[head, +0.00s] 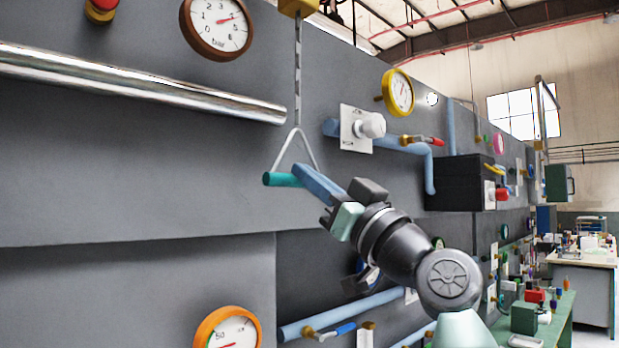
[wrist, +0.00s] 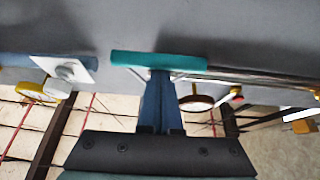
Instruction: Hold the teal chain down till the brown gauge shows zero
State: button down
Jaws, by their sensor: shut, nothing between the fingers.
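The teal chain handle (head: 281,180) is a bar hung on a triangle of wires below a grey chain (head: 298,75). It also shows in the wrist view (wrist: 158,59), straight ahead of the fingers. My gripper (head: 303,174) is shut and empty, its blue fingers reaching the right part of the bar. In the wrist view the fingertips (wrist: 160,75) meet the bar's edge; I cannot tell whether they press on it. The brown gauge (head: 216,27) is at the top of the head view, its red needle pointing up and right, well off zero.
A shiny pipe (head: 140,84) runs along the grey wall left of the chain. A yellow gauge (head: 398,92), a white knob (head: 370,125) and blue pipes sit to the right. An orange gauge (head: 228,330) is below. A green bench (head: 550,325) stands at far right.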

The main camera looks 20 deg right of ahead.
notch_tip(320, 180, down, 3)
jog(key=shift+w+b, duration=0.1)
jog(key=shift+b, duration=0.65)
dwell(1.3)
